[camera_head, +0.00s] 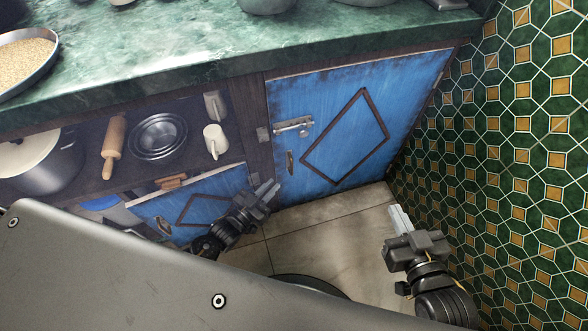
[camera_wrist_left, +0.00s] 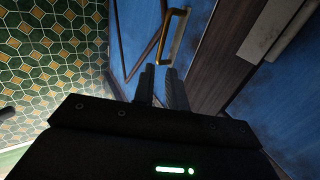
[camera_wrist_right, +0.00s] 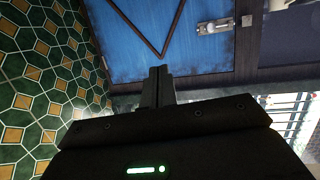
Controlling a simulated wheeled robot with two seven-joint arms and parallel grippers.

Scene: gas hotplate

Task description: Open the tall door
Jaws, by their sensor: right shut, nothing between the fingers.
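The tall door (camera_head: 345,110) is blue with a dark diamond trim and looks shut, at the right of the cabinet. A metal slide bolt (camera_head: 293,125) sits on its upper left part, with a gap to the catch (camera_head: 263,134) on the post. A small brass handle (camera_head: 290,163) is below the bolt; it also shows in the left wrist view (camera_wrist_left: 176,40). My left gripper (camera_head: 268,189) is open and empty, just below and left of the handle, fingers pointing toward it. My right gripper (camera_head: 398,217) is shut and empty, low in front of the door's right side.
A lower blue door (camera_head: 225,192) is left of the post, behind my left gripper. Open shelves hold a pot (camera_head: 60,168), a rolling pin (camera_head: 114,140) and a mug (camera_head: 215,140). A tiled wall (camera_head: 520,150) closes the right side. Bare floor (camera_head: 320,235) lies between my grippers.

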